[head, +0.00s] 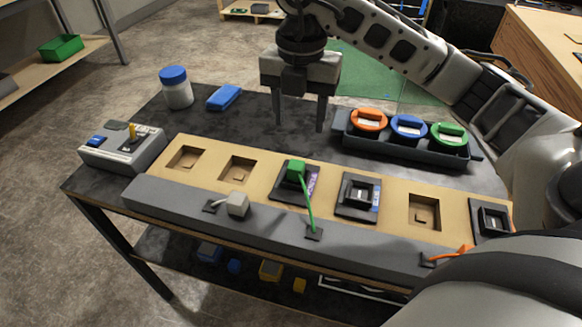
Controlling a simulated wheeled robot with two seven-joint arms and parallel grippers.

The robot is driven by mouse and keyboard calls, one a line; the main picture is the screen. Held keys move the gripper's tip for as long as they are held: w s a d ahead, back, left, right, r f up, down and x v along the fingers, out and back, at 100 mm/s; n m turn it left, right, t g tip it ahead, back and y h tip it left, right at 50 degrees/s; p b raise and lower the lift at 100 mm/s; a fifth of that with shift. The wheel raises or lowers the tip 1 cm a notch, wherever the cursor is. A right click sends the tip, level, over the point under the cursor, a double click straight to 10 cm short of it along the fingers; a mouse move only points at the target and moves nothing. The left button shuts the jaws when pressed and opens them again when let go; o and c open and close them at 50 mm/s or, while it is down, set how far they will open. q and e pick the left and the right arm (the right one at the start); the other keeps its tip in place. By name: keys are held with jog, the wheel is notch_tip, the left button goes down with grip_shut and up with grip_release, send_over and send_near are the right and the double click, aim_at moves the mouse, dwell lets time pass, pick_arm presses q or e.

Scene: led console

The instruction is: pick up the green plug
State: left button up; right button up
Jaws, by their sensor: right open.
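The green plug (295,171) stands in a dark socket module on the tan console board (330,226), left of the board's middle. Its green cable (307,205) runs down to a small dark plate on the grey front ledge. My right gripper (298,128) points down above the table, behind the green plug and apart from it. Its two fingers are spread with nothing between them. My left gripper is not in view.
A grey plug (238,204) and an orange cable (452,254) lie along the ledge. A tray (398,152) with orange, blue and green round pieces stands at back right. A switch box (123,148), white jar (176,88) and blue block (224,97) are at left.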

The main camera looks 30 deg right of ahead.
send_over(296, 164)
jog(key=f, duration=0.6)
jog(key=shift+s+d, duration=0.1)
jog(key=shift+s, duration=0.15)
jog(key=shift+w+f+p, duration=0.15)
jog(key=shift+f+p, duration=0.2)
jog(key=shift+f, duration=2.4)
jog(key=c, duration=1.1)
